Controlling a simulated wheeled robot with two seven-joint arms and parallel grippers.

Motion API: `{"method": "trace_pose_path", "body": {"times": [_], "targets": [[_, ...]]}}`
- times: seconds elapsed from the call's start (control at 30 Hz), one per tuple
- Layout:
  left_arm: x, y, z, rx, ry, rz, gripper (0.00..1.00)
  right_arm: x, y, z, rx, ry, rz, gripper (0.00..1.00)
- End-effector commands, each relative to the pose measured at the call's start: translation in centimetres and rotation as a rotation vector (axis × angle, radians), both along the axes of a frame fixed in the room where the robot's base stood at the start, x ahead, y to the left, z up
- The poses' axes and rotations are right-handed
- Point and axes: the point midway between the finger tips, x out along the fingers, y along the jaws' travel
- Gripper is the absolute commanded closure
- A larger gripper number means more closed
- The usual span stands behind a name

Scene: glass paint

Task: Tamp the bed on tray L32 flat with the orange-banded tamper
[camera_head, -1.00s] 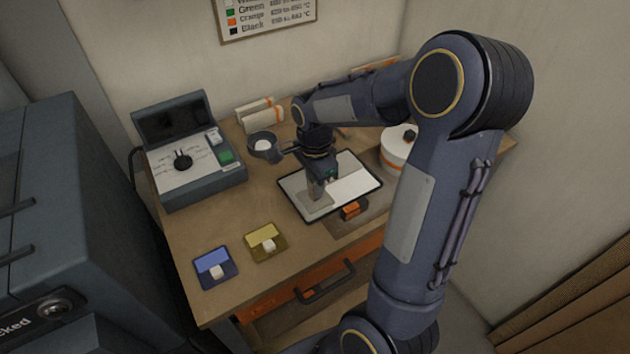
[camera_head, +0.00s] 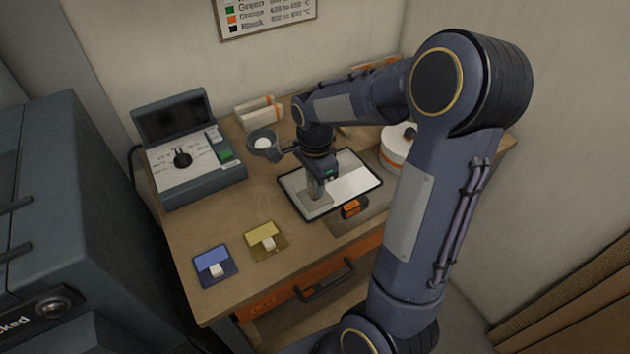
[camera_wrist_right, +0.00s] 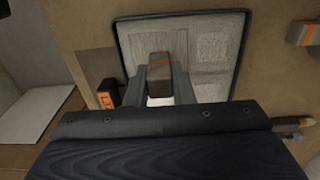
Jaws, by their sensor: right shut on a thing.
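The tray (camera_head: 376,187) lies on the bench, a dark-rimmed rectangle with a pale bed (camera_head: 350,180). My right gripper (camera_head: 318,182) is shut on the tamper, a grey block (camera_head: 316,199) low over the left part of the bed. Rectangular outlines mark the bed (camera_wrist_right: 205,50) there. Whether the tamper touches the bed is unclear. My left gripper is out of view.
A grey control box (camera_head: 195,165) stands at the left back. A small bowl (camera_head: 263,146) is behind the tray, and a white round pot (camera_head: 394,152) is right of it. Blue (camera_head: 214,266) and yellow (camera_head: 264,241) cards lie front left. The bench between is clear.

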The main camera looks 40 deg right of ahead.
Motion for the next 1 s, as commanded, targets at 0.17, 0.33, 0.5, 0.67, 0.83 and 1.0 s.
{"method": "trace_pose_path", "body": {"times": [0.17, 0.33, 0.5, 0.67, 0.83, 1.0], "targets": [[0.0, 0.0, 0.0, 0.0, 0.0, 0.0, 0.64, 0.0, 0.0, -0.1, 0.0, 0.0, 0.0, 0.97], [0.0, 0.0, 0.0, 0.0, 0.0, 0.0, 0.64, 0.0, 0.0, -0.1, 0.0, 0.0, 0.001, 0.97], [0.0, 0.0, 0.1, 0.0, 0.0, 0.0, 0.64, 0.0, 0.0, 0.1, 0.0, 0.001, 0.0, 0.97], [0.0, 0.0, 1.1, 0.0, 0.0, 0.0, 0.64, 0.0, 0.0, 1.2, 0.0, 0.0, 0.0, 0.97], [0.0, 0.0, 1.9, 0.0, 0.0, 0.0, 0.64, 0.0, 0.0, 2.2, 0.0, -0.001, 0.0, 0.97], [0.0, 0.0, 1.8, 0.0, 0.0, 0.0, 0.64, 0.0, 0.0, 2.1, 0.0, -0.001, 0.0, 0.97]]}}
